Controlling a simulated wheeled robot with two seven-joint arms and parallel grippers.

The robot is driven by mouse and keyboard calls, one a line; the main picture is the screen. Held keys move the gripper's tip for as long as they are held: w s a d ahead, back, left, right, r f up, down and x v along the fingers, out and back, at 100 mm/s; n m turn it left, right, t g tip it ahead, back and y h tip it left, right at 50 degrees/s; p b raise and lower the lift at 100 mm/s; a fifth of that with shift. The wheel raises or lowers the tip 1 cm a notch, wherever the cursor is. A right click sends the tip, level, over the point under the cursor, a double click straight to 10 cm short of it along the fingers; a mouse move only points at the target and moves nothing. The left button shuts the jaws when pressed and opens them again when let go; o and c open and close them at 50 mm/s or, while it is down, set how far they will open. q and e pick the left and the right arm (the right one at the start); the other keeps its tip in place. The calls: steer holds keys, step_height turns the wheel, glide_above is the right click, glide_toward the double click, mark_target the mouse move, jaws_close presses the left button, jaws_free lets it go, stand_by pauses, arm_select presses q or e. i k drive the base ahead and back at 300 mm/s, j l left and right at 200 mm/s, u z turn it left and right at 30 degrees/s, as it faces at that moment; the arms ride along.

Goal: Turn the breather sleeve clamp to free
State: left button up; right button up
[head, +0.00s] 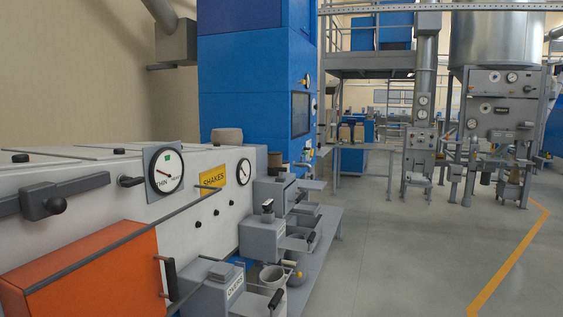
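I cannot pick out the breather sleeve clamp in the head view; at this distance the small fittings are too small to tell. A large metal silo (492,40) stands at the back right. Below it is a grey panel (503,84) with dials, and several pipes and small fittings stand under that. Left of it is a vertical metal duct (425,75) with dials and a grey box low down. Neither of my grippers is in view.
A long white machine (110,175) with dials, an orange cover (85,275) and protruding grey spouts (265,235) fills the near left. A blue cabinet (245,85) stands behind it. Grey floor (400,265) is clear at centre right, with a yellow line (508,268).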

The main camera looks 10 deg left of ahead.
mark_target(280, 170)
steer(key=i+l+u, duration=0.35)
steer(key=i+l, duration=1.15)
